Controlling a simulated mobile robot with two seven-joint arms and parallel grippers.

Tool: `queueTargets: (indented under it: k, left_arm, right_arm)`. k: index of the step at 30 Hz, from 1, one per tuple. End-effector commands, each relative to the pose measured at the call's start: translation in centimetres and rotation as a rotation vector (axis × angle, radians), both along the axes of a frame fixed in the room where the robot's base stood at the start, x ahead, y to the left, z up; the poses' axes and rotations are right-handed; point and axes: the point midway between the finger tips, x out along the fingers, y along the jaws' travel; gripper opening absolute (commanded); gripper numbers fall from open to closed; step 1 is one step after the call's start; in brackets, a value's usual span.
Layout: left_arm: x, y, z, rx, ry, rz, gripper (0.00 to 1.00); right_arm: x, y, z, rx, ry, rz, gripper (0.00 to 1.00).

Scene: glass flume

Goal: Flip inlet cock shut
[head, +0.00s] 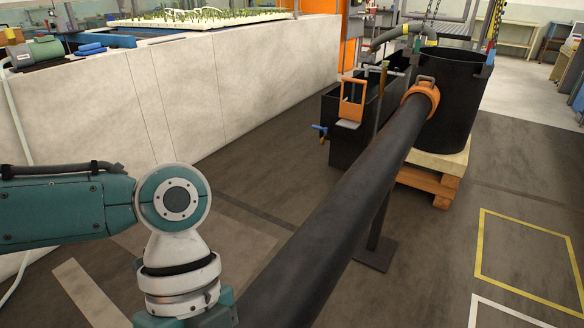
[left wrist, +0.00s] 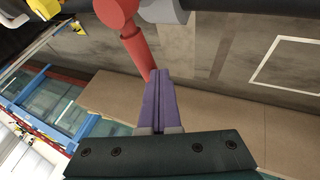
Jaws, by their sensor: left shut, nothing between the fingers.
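A red lever with a round hub (left wrist: 132,38) shows at the top of the left wrist view, beside a grey pipe fitting (left wrist: 163,10). It looks like the handle of the inlet cock, though the cock's body is mostly cut off by the frame. My left gripper (left wrist: 159,74) has its purple fingers together and empty. The lever's lower end is right beside the fingertips; I cannot tell whether they touch. In the head view my left arm comes in at lower left and its gripper is below the frame. My right gripper is in neither view.
A long black pipe (head: 340,200) runs from the bottom of the head view to an orange collar (head: 421,93) at a black tank (head: 460,95) on a pallet. A blue-handled tap (head: 320,130) is on a black box. A pale wall (head: 200,90) stands left.

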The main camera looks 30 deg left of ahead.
Motion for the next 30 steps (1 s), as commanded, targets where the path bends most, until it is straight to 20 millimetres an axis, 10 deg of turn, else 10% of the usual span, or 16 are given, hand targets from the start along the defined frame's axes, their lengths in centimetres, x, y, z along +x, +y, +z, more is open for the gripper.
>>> queueTargets:
  k: [30]
  left_arm:
    - [-1.3, -0.2, 0.1, -0.001, 0.001, -0.125, 0.00]
  right_arm:
    - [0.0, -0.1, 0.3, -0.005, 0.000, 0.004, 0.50]
